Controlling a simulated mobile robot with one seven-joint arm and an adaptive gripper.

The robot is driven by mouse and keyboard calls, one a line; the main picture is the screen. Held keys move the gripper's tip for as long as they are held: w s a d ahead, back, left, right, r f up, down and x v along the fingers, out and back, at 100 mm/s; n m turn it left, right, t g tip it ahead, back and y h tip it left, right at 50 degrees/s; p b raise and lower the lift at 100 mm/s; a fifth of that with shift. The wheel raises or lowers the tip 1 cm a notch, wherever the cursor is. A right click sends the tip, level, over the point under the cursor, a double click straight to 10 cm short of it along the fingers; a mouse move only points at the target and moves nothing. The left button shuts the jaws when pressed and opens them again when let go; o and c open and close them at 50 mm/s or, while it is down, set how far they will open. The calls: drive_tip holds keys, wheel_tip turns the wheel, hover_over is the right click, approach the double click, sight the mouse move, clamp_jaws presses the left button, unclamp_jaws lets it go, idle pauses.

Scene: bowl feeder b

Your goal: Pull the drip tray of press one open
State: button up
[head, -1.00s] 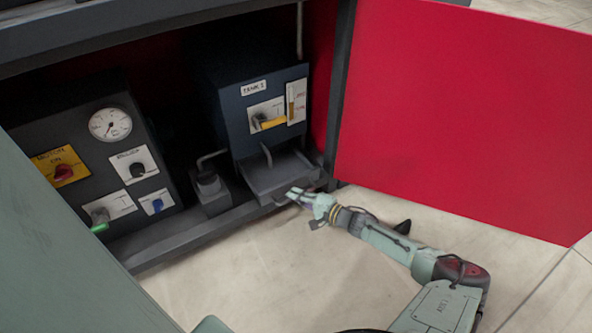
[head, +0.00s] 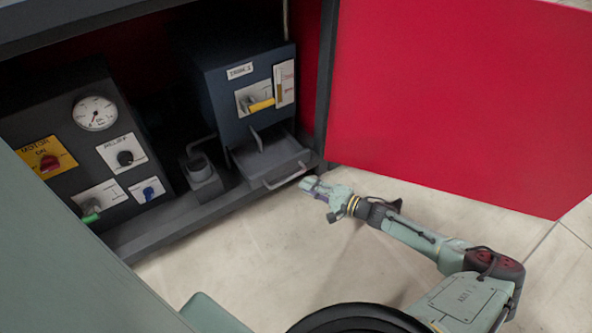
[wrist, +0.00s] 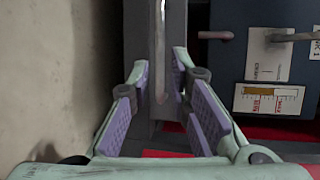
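The grey drip tray (head: 268,160) sits under the dark blue tank box (head: 225,92) and sticks out, with its inside visible. Its bar handle (head: 285,180) is at the front. In the wrist view the light handle bar (wrist: 160,45) runs upright in the picture, in line with the gap between my fingers. My gripper (head: 305,183) is just right of the handle's end in the head view. The wrist view shows my gripper (wrist: 161,72) open, with purple pads apart on both sides. Whether a pad touches the bar is hard to tell.
A red door (head: 450,100) stands open on the right. A small grey cup-like block (head: 200,175) is left of the tray. A control panel (head: 85,150) with gauge and knobs is further left. The yellow-handled lever (head: 260,104) is above the tray. The floor in front is clear.

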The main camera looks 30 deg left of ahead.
drive_tip(key=shift+d+r, duration=0.2)
drive_tip(key=shift+d, duration=0.65)
drive_tip(key=shift+d+r, duration=0.15)
drive_tip(key=shift+d, duration=0.65)
